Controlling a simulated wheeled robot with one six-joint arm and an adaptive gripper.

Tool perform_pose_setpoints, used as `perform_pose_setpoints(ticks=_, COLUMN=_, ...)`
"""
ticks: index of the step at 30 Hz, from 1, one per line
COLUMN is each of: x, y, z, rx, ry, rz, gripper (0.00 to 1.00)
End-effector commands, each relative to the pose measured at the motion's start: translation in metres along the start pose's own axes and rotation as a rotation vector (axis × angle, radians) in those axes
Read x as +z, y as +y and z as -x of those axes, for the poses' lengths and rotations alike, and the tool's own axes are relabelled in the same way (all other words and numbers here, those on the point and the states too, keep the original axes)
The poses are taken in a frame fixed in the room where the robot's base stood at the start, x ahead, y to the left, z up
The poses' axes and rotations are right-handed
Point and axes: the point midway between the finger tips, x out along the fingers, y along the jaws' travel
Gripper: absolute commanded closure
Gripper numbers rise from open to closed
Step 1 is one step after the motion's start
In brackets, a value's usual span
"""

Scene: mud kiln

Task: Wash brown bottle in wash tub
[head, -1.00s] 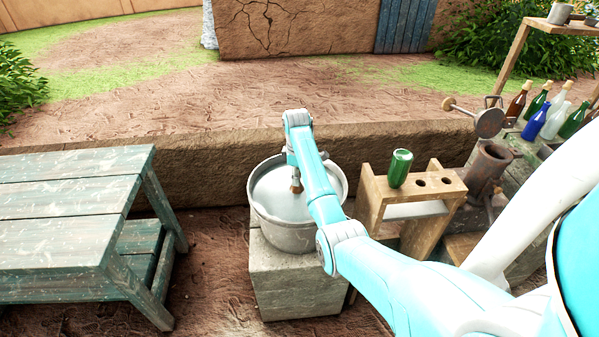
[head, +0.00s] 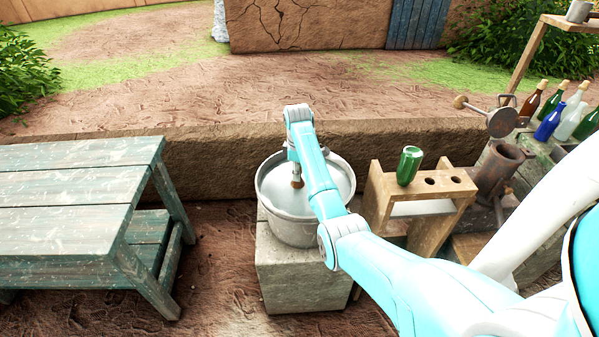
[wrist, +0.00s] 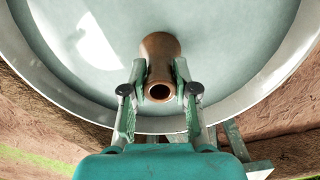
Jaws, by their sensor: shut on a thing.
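The brown bottle (wrist: 160,62) is between my gripper's fingers (wrist: 160,88) in the wrist view, its open mouth facing the camera. My gripper is shut on it. In the head view only a small brown part of the bottle (head: 298,183) shows below my gripper (head: 296,172), over the wash tub. The wash tub (head: 275,222) is a round grey metal tub with pale water, standing on a stone block. Its rim also shows in the wrist view (wrist: 62,107). The bottle's far end meets the water surface in the wrist view; how deep it goes I cannot tell.
A wooden rack (head: 450,188) right of the tub holds an upside-down green bottle (head: 409,165). A rusty metal device (head: 497,165) stands beyond it, with several bottles behind. A weathered green table (head: 70,200) is at left. A low mud wall (head: 215,160) runs behind the tub.

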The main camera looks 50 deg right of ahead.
Motion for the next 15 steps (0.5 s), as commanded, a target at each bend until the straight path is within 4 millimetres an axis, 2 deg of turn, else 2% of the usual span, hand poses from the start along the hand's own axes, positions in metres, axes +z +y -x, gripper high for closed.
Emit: perform_pose_setpoints(ticks=15, x=0.05, y=0.015, z=0.0, rx=0.001, ry=0.0, rz=-0.002, gripper=1.0)
